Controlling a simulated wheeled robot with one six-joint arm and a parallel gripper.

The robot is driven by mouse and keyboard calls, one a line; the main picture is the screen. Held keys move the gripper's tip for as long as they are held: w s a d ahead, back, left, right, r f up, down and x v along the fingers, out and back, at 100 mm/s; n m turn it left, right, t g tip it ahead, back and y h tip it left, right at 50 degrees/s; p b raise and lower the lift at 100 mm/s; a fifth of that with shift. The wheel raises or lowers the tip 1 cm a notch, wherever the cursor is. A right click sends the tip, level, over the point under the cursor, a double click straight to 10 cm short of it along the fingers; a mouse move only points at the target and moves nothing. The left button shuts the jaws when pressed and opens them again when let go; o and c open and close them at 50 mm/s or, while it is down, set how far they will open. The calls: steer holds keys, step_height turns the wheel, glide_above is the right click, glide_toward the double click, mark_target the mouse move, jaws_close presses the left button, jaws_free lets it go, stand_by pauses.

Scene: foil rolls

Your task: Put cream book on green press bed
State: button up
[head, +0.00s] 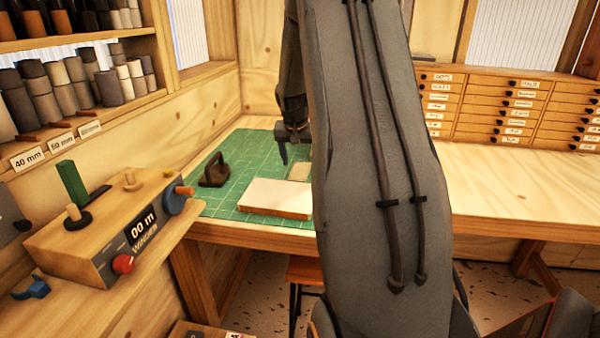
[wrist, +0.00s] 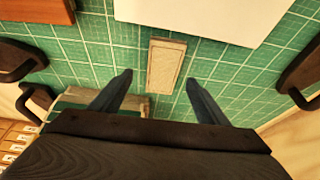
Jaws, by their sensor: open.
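A small cream block that looks like the cream book (wrist: 167,65) lies on the green gridded mat (wrist: 225,75). It also shows in the head view (head: 299,172), partly behind my arm. My gripper (wrist: 159,78) is open, with its two dark blue fingertips on either side of the book's near end in the wrist view and nothing held. In the head view my gripper (head: 284,150) hangs over the mat. A piece with a green top and pale rim (wrist: 70,108) sits partly behind my left finger; I cannot tell whether it is the green press bed.
A larger pale slab (head: 275,197) lies at the mat's front edge. A dark handled weight (head: 213,173) stands left on the mat. In the wrist view, dark handles flank both sides and a red-brown block (wrist: 38,10) sits top left. Labelled drawers (head: 485,108) line the back.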

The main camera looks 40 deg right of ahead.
mark_target(299, 172)
steer(key=shift+a+p+x, duration=0.2)
steer(key=shift+p+x, duration=0.25)
steer(key=shift+x, duration=0.6)
steer(key=shift+a+p+x, duration=0.2)
steer(key=shift+p+x, duration=0.2)
steer(key=shift+x, duration=0.65)
steer(key=shift+f, duration=0.1)
steer(key=c, duration=1.3)
